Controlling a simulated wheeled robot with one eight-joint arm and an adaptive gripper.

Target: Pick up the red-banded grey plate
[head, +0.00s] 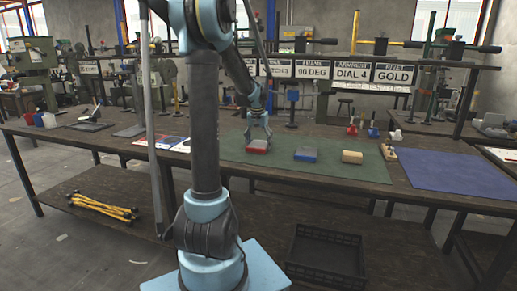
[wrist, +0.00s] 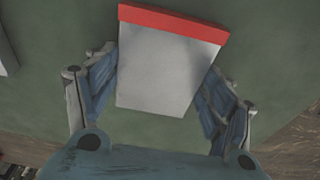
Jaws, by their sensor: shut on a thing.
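The red-banded grey plate (head: 257,147) is on or just above the green mat in the head view; I cannot tell whether it touches the mat. In the wrist view the plate (wrist: 165,65) shows a grey face with a red band along its far edge. My gripper (head: 258,136) is over the plate from above. In the wrist view the fingers of my gripper (wrist: 160,95) are on the plate's left and right sides, shut on it.
On the green mat (head: 340,172), a blue-banded grey plate (head: 306,155) and a tan block (head: 352,157) lie to the right. A blue mat (head: 440,178) covers the bench further right. Signs (head: 350,72) stand behind. A black crate (head: 325,257) is below the bench.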

